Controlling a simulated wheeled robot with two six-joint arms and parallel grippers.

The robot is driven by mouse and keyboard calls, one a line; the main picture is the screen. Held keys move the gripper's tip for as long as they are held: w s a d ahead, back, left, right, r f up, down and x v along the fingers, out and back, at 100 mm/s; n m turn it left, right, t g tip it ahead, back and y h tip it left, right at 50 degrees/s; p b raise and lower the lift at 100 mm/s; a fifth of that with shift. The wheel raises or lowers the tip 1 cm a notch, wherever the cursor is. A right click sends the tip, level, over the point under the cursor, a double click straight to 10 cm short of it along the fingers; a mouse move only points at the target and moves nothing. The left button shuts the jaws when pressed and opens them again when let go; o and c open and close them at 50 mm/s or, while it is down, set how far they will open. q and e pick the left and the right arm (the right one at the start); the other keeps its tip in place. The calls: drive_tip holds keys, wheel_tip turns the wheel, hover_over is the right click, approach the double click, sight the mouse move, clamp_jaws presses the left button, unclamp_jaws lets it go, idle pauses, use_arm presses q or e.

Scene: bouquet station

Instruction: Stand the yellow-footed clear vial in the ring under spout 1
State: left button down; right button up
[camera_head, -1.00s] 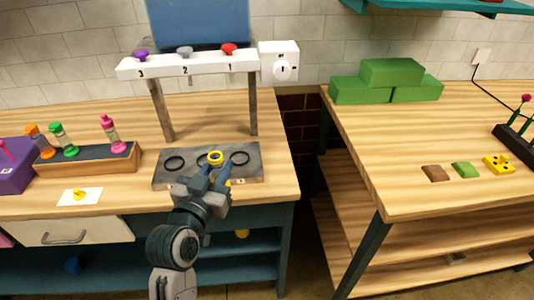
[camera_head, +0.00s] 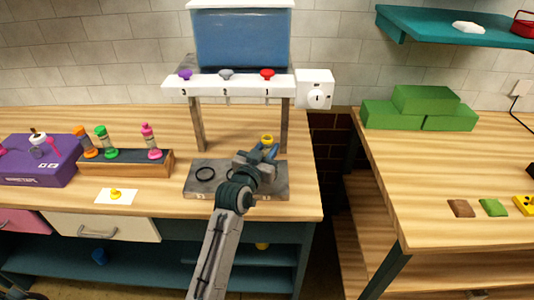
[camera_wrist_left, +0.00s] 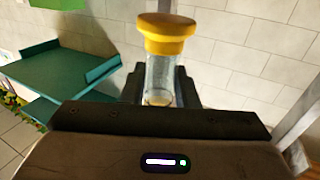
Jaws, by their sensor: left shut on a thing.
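The clear vial (camera_wrist_left: 160,80) has a yellow end (camera_wrist_left: 165,32) and is held between the fingers of my left gripper (camera_wrist_left: 160,95) in the wrist view. In the head view its yellow end (camera_head: 267,138) shows above my left gripper (camera_head: 268,152), near the right post of the spout stand. The gripper is over the right part of the grey ring plate (camera_head: 236,192). The left ring (camera_head: 205,174) is clear to see and the middle ring is partly covered. The ring under spout 1 (camera_head: 267,75) is hidden behind my gripper. The vial's lower end is hidden in the head view.
A wooden rack (camera_head: 166,163) holds orange, green and pink vials at the left, beside a purple box (camera_head: 45,172). A white card (camera_head: 117,196) with a yellow piece lies in front. A white dial box (camera_head: 315,90) is beside the spout bar. Green blocks (camera_head: 420,105) stand on the right table.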

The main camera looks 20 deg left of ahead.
use_arm(q)
wheel_tip(320, 180, down, 2)
drive_tip(key=shift+s+f, duration=0.1)
drive_tip(key=shift+f, duration=0.6)
use_arm(e)
drive_tip(key=shift+a, duration=0.6)
use_arm(q)
drive_tip(key=shift+f, duration=0.1)
use_arm(e)
drive_tip(key=shift+f, duration=0.1)
use_arm(q)
drive_tip(key=shift+s, duration=0.1)
use_arm(e)
drive_tip(key=shift+d, duration=0.15)
